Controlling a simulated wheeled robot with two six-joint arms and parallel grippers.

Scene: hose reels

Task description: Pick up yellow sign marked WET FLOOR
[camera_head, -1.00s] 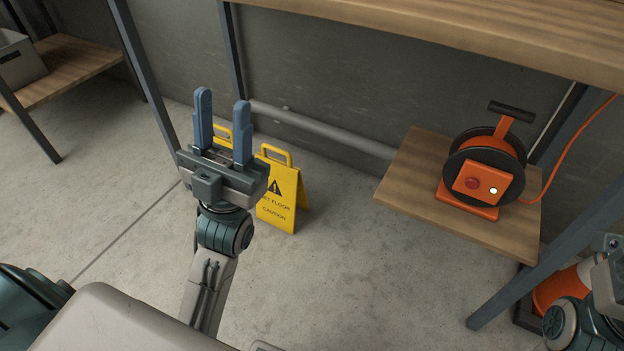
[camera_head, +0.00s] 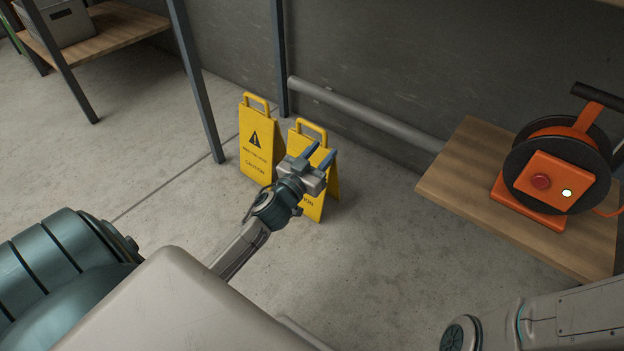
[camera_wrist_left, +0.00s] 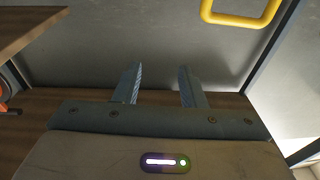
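Two yellow folding floor signs stand side by side on the concrete floor in the head view. The right sign (camera_head: 321,205) is the one whose lettering reads partly "FLOOR" in the earlier frame; my left gripper now covers most of its face. The left sign (camera_head: 256,140) shows a warning triangle and CAUTION; its small line is too blurred to read. My left gripper (camera_head: 319,156) is open and empty in front of the right sign, below its handle. In the left wrist view the fingers (camera_wrist_left: 158,85) are apart, and a yellow handle (camera_wrist_left: 240,20) shows at the upper right. My right gripper is out of view.
An orange hose reel (camera_head: 556,165) sits on a low wooden shelf (camera_head: 475,165) at the right. A grey pipe (camera_head: 365,113) runs along the wall behind the signs. Metal posts (camera_head: 196,85) stand at the left. The floor in front of the signs is clear.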

